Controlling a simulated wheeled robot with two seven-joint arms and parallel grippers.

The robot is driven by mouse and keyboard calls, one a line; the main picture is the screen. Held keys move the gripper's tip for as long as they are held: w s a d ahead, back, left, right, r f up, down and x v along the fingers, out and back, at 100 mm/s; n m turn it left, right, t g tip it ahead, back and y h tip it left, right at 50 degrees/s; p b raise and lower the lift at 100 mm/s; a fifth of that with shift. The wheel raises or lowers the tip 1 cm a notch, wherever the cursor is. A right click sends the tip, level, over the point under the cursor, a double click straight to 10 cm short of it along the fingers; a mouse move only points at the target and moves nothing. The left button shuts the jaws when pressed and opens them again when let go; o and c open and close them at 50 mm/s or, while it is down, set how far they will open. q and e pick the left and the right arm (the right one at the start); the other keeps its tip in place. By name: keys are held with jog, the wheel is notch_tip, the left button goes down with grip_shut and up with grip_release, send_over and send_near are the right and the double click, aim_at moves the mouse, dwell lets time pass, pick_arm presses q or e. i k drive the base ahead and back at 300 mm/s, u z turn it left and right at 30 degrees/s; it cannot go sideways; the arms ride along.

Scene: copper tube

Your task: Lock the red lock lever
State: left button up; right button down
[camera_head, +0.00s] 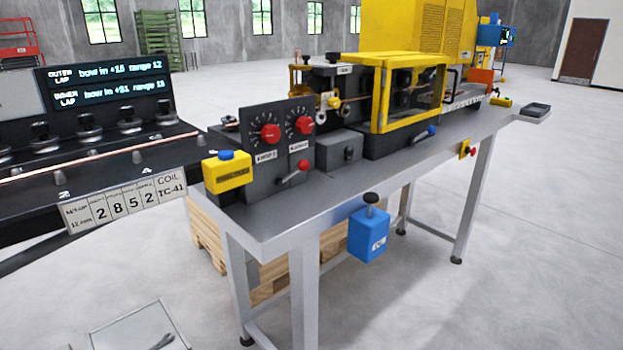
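The red lock lever (294,174) is on the front of the dark grey dial panel (276,145), low on its right side. Its red end points up and to the right, and its grey shaft slants down to the left. Above it are two dials with red knobs, the left one (270,133) and the right one (305,124), with white labels below them. Neither of my grippers is in view, and nothing covers the lever.
The panel stands on a grey metal table (335,185). A yellow box with a blue button (227,172) is left of it. A blue box (369,234) hangs at the table's front edge. A yellow-framed guard (408,92) stands behind right. A black console (90,150) fills the left.

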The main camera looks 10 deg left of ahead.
aim_at(302, 165)
jog(key=u, duration=1.05)
jog(key=i, duration=0.5)
